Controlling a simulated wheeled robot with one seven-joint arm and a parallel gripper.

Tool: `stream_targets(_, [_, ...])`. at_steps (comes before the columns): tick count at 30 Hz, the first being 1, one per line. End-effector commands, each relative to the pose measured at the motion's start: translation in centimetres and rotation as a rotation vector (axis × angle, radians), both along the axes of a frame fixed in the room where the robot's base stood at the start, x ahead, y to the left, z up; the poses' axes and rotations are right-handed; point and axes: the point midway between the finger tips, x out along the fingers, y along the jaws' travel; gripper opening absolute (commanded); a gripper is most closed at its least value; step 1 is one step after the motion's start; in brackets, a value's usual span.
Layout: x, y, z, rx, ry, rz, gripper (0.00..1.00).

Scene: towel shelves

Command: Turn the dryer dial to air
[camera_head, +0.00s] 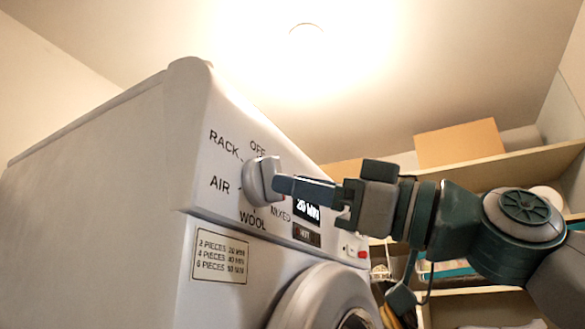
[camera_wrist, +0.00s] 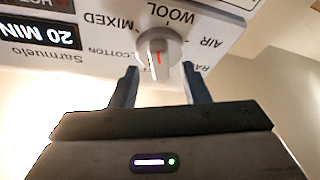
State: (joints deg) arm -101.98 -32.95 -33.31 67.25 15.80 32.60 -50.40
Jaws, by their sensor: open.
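The dryer dial (camera_head: 262,181) is a round grey-white knob on the white dryer's front panel, ringed by the words OFF, RACK, AIR, WOOL and MIXED. It also shows in the wrist view (camera_wrist: 158,45), where the lettering is upside down and a short red mark sits on the side away from WOOL. The AIR label (camera_head: 220,185) is left of the dial in the head view. My gripper (camera_head: 278,184) is open at the dial. In the wrist view its two fingers (camera_wrist: 160,76) are spread, with the dial between and just beyond the tips. Contact cannot be told.
A display (camera_head: 307,208) reading 20 MIN is right of the dial, with a red button (camera_head: 363,254) further right. The round dryer door (camera_head: 315,292) is below. Shelves with a cardboard box (camera_head: 459,143) stand behind my arm at right.

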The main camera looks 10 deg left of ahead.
Motion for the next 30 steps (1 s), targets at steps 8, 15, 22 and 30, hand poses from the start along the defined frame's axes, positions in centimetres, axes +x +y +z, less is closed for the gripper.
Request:
stream_targets(8, [0.4, 1.6, 0.7, 0.001, -0.001, 0.0, 0.42])
stream_targets(15, [0.4, 1.6, 0.6, 0.001, 0.0, -0.001, 0.39])
stream_targets(22, [0.4, 1.6, 0.7, 0.001, 0.0, -0.001, 0.0])
stream_targets(30, [0.4, 1.6, 0.6, 0.012, 0.03, -0.003, 0.0])
